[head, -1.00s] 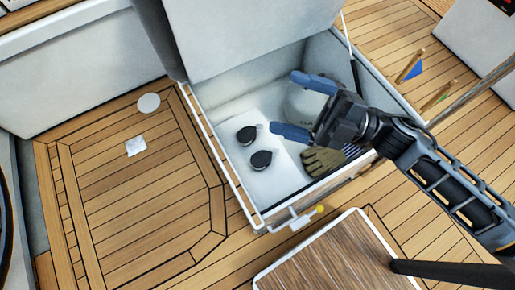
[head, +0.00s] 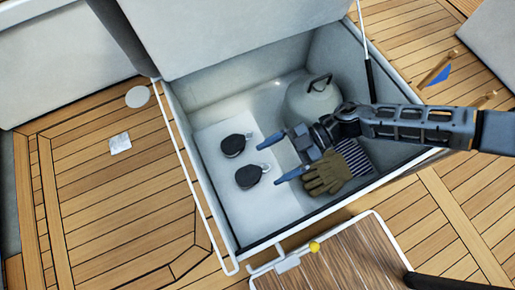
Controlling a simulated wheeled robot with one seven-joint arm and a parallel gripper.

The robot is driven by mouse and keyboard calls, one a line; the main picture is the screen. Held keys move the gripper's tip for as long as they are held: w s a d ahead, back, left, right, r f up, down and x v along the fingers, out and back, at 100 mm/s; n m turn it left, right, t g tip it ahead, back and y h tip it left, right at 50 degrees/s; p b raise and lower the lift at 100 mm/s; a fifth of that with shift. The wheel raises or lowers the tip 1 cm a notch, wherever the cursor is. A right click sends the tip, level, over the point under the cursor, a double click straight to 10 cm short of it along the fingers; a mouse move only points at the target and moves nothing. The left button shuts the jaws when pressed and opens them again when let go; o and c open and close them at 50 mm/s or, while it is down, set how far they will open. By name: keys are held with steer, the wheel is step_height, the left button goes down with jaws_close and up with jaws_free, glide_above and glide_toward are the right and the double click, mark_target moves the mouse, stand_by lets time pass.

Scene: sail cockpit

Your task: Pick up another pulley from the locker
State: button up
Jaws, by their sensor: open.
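Two black pulleys with small metal fittings lie in the open white locker (head: 214,222). The upper pulley (head: 233,145) and the lower pulley (head: 247,176) rest on a pale sheet at the left of the locker floor. My gripper (head: 271,163) is open and empty, with its blue fingers pointing left toward the pulleys. Its fingertips are just right of them, one near each pulley's fitting. I cannot tell how high above the floor the fingers are.
In the locker, a grey gas bottle (head: 312,98), a tan glove (head: 326,174) and a striped cloth (head: 355,155) lie right. The raised lid (head: 235,30) stands behind. A wooden table (head: 345,262) is in front. A white disc (head: 137,96) and paper (head: 119,143) lie on the deck left.

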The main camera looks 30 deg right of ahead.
mark_target(252, 173)
steer(key=shift+w+d+f+g+h+b, duration=0.2)
steer(key=shift+w+f, duration=0.15)
steer(key=shift+f, duration=0.25)
steer(key=shift+w+d+f+g+h+b, duration=0.15)
steer(key=shift+w+f, duration=0.15)
steer(key=shift+f, duration=0.3)
steer(key=shift+w+f, duration=0.15)
steer(key=shift+f, duration=0.05)
steer(key=x, duration=0.2)
steer(key=b+x, duration=0.1)
steer(key=x, duration=0.4)
steer(key=shift+a+f, duration=0.15)
steer(key=shift+f, duration=0.2)
steer(key=c, duration=1.2)
